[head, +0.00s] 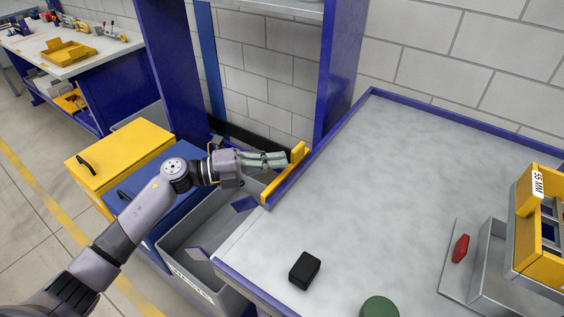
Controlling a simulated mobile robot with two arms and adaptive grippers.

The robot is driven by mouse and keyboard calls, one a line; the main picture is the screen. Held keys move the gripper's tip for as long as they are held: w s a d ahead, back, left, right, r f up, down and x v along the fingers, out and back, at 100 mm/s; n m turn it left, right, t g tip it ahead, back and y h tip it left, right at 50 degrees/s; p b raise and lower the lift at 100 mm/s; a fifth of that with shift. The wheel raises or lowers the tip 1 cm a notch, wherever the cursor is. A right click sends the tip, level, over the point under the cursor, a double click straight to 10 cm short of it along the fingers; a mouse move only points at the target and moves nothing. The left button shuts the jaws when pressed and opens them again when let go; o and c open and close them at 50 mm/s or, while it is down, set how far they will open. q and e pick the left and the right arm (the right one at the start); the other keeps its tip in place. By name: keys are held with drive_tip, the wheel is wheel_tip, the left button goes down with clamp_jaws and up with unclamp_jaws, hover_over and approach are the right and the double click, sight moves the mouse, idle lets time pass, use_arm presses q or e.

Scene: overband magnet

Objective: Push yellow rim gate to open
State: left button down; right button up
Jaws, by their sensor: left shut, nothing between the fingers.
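The yellow rim gate (270,190) is a narrow bar at the left edge of the grey table (350,200), with a raised yellow block at its far end. It stands in line with the blue rim. My left gripper (286,159) reaches in from the left, shut and empty. Its fingertips are at the gate's raised block, and I cannot tell whether they touch it. The gripper hides part of the gate's outer side. My right gripper is not in view.
A grey bin (185,235) stands below the table's left edge, beside yellow (120,150) and blue drawer units. A black block (304,270), a green round thing (379,308) and a tray with a red piece (460,248) are on the table. A blue post (340,70) rises behind the gate.

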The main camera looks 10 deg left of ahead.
use_arm(q)
drive_tip(key=v, duration=1)
drive_tip(key=shift+s+a, duration=0.25)
drive_tip(key=shift+s, duration=0.1)
